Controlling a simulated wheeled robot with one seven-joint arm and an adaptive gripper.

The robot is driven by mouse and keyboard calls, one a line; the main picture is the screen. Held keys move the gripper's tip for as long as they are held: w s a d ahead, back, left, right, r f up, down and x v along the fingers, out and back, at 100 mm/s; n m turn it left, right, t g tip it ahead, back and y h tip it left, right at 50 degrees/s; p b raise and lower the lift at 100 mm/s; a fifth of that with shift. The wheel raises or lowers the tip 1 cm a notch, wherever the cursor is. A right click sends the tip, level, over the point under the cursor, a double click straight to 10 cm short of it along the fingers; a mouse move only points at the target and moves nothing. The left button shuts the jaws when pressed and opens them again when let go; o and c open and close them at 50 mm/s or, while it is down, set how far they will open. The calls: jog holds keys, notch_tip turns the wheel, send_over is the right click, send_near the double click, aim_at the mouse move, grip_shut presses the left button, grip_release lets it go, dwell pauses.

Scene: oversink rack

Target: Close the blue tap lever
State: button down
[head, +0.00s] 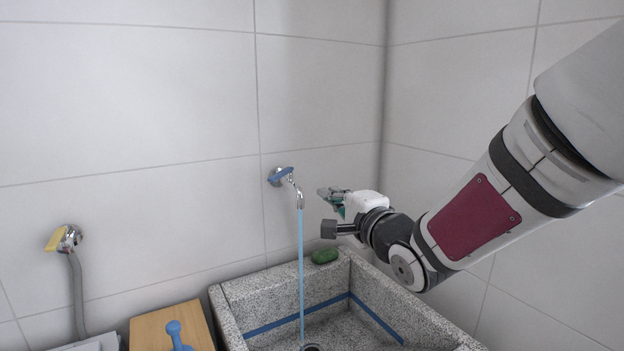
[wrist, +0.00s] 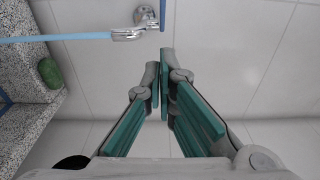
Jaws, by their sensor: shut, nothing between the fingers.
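The blue tap lever (head: 281,174) sits on top of a chrome tap (head: 297,194) on the tiled wall. In the wrist view my gripper (wrist: 161,76) is shut and empty. The tap (wrist: 135,31) is at the top there, with a narrow edge of the blue lever (wrist: 162,15) beside it, just beyond the fingertips.
A speckled stone sink (head: 245,285) with a blue stripe stands below the tap. A green sponge-like object (head: 325,257) lies on its back rim. At left are a yellow-lever tap (head: 56,238) with a grey hose and a wooden board (head: 165,318) with a blue-handled object (head: 174,332).

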aim_at(269, 180)
jog(key=s+a+x, duration=0.1)
jog(key=a+x, duration=0.1)
jog(key=x, duration=1)
jog(key=shift+a, duration=0.3)
jog(key=shift+s+a+m+t+h+b, duration=0.25)
jog(key=shift+a+m+t+h+b, duration=0.25)
jog(key=shift+h, duration=0.4)
jog(key=a+m+h+b, duration=0.1)
jog(key=a+h+b, duration=0.1)
jog(key=a+b, duration=0.1)
jog(key=shift+w+a+f+m+t, duration=0.1)
jog(key=shift+a+f+m+t, duration=0.05)
jog(key=shift+a+m+t, duration=0.2)
jog(key=shift+w+a+b, duration=0.2)
jog(key=shift+a+b, duration=0.45)
jog(key=shift+a, duration=0.15)
